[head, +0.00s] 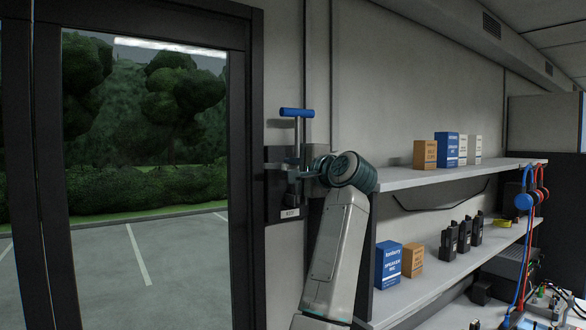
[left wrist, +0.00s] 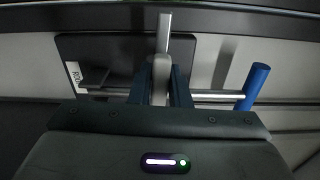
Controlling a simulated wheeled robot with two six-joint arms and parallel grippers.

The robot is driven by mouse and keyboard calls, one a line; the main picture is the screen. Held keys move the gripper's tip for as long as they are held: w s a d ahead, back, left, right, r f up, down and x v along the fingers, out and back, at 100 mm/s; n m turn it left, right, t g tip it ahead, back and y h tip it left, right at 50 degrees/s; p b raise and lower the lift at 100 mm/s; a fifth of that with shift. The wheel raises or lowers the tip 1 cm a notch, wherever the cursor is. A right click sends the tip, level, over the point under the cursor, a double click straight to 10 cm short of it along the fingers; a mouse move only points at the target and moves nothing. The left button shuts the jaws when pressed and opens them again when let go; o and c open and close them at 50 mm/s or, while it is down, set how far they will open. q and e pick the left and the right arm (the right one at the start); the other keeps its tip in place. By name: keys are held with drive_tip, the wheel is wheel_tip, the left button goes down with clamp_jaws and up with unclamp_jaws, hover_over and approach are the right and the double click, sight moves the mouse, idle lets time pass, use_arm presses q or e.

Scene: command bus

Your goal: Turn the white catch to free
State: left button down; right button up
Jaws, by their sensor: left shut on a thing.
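A dark latch plate (head: 287,212) is fixed to the wall beside the door, with a small white label low on it. A metal rod with a blue T-handle (head: 297,113) rises above it, and the blue handle also shows at the right in the left wrist view (left wrist: 254,88). My left gripper (head: 297,172) is at the plate. In the left wrist view its fingers (left wrist: 160,88) are shut on a pale upright piece, which looks like the white catch (left wrist: 161,70). The fingers hide part of it. My right gripper is not in view.
A dark-framed glass door (head: 245,170) is close on the left. Shelves (head: 420,178) on the right hold orange, blue and white boxes and several black radios. Bare wall lies above the shelves.

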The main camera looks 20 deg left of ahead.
use_arm(q)
drive_tip(key=m, duration=0.5)
drive_tip(key=shift+m, duration=0.4)
drive_tip(key=m, duration=0.3)
drive_tip(key=shift+m+p, duration=0.3)
drive_tip(key=shift+p, duration=0.05)
drive_tip(key=m, duration=0.5)
drive_tip(key=shift+r+m+p, duration=0.1)
drive_tip(key=shift+m+p, duration=0.3)
drive_tip(key=shift+m, duration=1)
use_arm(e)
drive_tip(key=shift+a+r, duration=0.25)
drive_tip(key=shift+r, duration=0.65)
use_arm(q)
drive_tip(key=c, duration=1.4)
unclamp_jaws()
drive_tip(key=shift+a, duration=0.1)
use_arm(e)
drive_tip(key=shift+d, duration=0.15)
